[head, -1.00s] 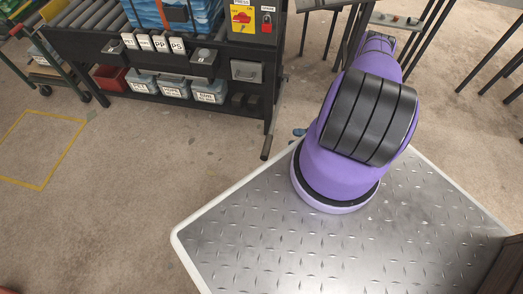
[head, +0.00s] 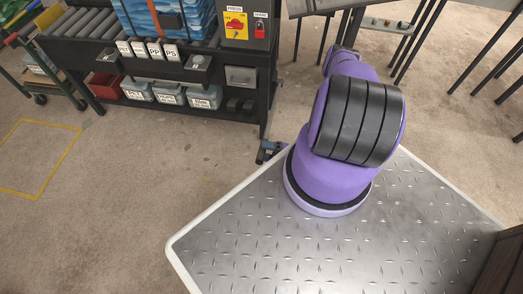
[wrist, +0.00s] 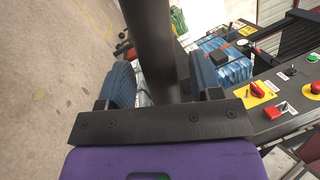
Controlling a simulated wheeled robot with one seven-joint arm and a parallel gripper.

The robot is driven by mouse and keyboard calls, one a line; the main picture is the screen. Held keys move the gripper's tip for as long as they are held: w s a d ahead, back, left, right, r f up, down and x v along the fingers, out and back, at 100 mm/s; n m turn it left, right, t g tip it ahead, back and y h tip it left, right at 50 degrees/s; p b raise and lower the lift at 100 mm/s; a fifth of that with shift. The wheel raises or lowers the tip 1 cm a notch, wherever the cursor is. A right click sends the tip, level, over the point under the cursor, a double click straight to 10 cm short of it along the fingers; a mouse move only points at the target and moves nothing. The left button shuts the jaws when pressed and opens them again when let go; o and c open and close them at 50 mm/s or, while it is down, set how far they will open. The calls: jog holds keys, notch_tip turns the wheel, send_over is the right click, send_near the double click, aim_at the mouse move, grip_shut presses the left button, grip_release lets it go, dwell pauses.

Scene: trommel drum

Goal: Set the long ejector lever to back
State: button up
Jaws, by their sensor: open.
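The long ejector lever shows in the wrist view as a thick dark bar (wrist: 150,45) running from the top edge down between my two blue finger pads. My gripper (wrist: 163,78) is open, with one pad on each side of the bar. I cannot tell whether either pad touches it.
The black bench frame (head: 150,65) carries rollers, blue wrapped bales (head: 170,15), labelled bins (head: 170,94) and a yellow switch plate (head: 236,26). The wrist view shows a control panel with a red knob (wrist: 274,112). Open concrete floor (head: 130,180) lies left of my base.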

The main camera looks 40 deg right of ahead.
jog(key=shift+w+a+r, duration=0.15)
jog(key=shift+w+a, duration=0.35)
